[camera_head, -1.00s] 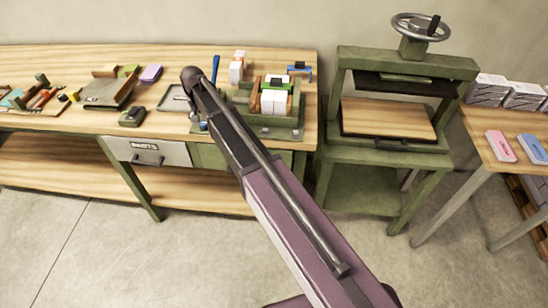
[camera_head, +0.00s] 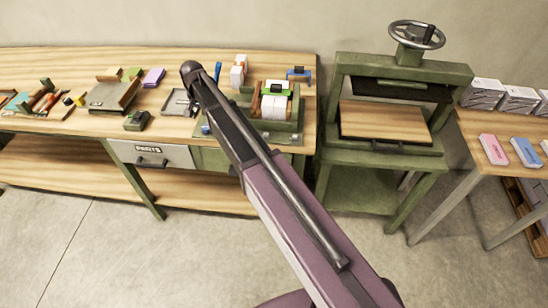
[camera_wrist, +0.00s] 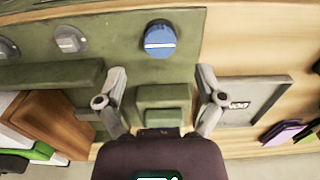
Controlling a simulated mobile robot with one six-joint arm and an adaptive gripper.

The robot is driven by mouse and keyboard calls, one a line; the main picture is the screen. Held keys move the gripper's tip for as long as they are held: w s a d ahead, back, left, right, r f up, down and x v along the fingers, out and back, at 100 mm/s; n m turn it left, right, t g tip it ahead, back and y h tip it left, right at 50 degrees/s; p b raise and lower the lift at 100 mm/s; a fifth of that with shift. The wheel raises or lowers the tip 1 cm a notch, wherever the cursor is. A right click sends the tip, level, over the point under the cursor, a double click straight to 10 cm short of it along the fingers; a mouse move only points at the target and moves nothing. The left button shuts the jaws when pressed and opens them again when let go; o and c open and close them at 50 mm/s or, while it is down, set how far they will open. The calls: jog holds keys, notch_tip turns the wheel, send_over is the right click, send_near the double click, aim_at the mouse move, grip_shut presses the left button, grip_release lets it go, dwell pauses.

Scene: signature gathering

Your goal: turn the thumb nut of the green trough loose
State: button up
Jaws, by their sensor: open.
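The green trough (camera_head: 291,138) stands on the bench and holds white stacked blocks between wooden cheeks. In the wrist view its flat green base (camera_wrist: 215,20) carries a round blue thumb nut (camera_wrist: 160,38) with a white stripe. The nut also shows as a small blue spot beside my arm in the head view (camera_head: 205,129). My gripper (camera_wrist: 161,76) is open and empty. Its two fingers point toward the base, and the nut lies ahead of the gap between them, apart from both. A small green block (camera_wrist: 163,97) shows between the fingers. My arm hides the trough's left part in the head view.
Two grey knobs (camera_wrist: 70,40) sit left of the nut on the base. A grey tray (camera_wrist: 250,100) lies beside the right finger. A green press (camera_head: 345,150) stands right of the bench. A parts drawer (camera_head: 180,157) hangs under the bench top.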

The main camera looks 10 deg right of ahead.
aim_at(206, 127)
jog(key=shift+r+p, duration=4.3)
jog(key=shift+r, duration=0.35)
jog(key=s+d+f+n+b, duration=0.1)
jog(key=s+d+f+b, duration=0.6)
jog(key=s+d, duration=0.3)
jog(key=s+d+f+n+b, duration=0.2)
jog(key=s+d+f+b, duration=0.6)
jog(key=s+d, duration=0.3)
jog(key=shift+s+n, duration=0.3)
jog(key=shift+s, duration=0.4)
jog(key=shift+d+f, duration=0.1)
jog(key=s, duration=0.1)
jog(key=s+d, duration=0.2)
jog(key=shift+s, duration=0.25)
jog(key=shift+a, duration=0.1)
